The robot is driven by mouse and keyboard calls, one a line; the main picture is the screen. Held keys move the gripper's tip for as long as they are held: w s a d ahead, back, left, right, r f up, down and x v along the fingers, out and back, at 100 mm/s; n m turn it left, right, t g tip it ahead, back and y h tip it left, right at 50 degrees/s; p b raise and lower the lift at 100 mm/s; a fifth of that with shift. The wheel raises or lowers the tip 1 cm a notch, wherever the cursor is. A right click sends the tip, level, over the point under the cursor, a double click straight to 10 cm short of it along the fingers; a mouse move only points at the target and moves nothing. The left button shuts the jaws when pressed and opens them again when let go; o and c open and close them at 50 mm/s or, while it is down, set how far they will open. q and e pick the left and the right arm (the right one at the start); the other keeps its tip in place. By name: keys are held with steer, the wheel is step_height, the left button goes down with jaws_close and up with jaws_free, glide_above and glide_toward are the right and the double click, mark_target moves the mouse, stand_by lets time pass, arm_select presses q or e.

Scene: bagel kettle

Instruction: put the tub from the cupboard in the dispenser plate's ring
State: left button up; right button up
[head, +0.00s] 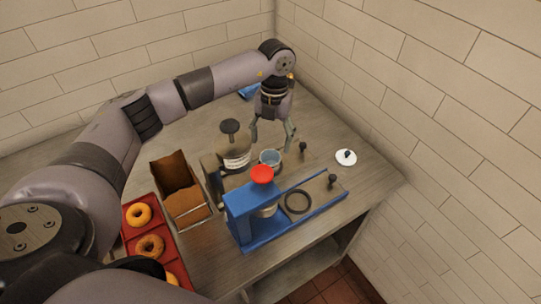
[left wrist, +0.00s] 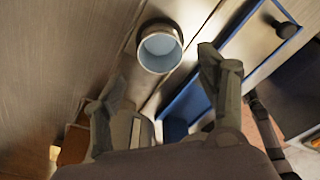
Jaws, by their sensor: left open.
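My left gripper (head: 270,146) points down above and behind the tub. Its fingers are spread and hold nothing; in the head view the tub is just below them.
A brown box (head: 180,178) and a red tray (head: 128,232) with bagels are farther left. A white lid (head: 346,158) lies right. Small black knobs stand near the dispenser. Brick walls close the back and right.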

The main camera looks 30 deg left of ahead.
arm_select(q)
steer(key=shift+w+r+b, duration=0.15)
steer(key=shift+r+b, duration=0.15)
steer(key=shift+r, duration=1)
steer(key=shift+w+r+b, duration=0.15)
steer(key=shift+r+b, duration=0.15)
steer(key=shift+r, duration=0.95)
steer(key=shift+r, duration=0.1)
